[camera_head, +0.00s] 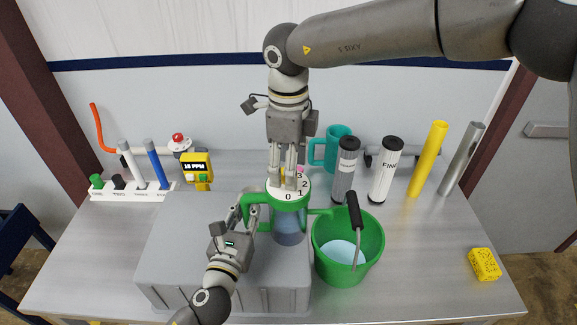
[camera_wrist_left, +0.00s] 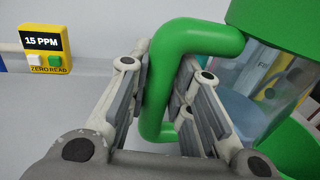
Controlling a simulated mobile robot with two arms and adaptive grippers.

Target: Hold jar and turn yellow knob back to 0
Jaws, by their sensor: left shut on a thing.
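The jar (camera_head: 288,233) is clear with bluish liquid, a green rim and a green side handle (camera_wrist_left: 183,62). It stands at the grey box in the head view. My left gripper (camera_head: 247,214) is shut on this handle; the left wrist view shows the handle between the fingers. On top of the jar is a white dial (camera_head: 288,197) with 0, 1, 2 and 3 showing, 0 toward the front. My right gripper (camera_head: 284,184) points down over the dial, its fingertips at the centre. Only a bit of yellow shows there, so the knob is mostly hidden and its setting and the grip are unclear.
The grey box (camera_head: 170,255) is at the left. Behind are a teal mug (camera_head: 338,143), cylinders and tubes. A meter reading 15 PPM (camera_wrist_left: 46,42) stands back left. A yellow sponge (camera_head: 484,264) lies front right.

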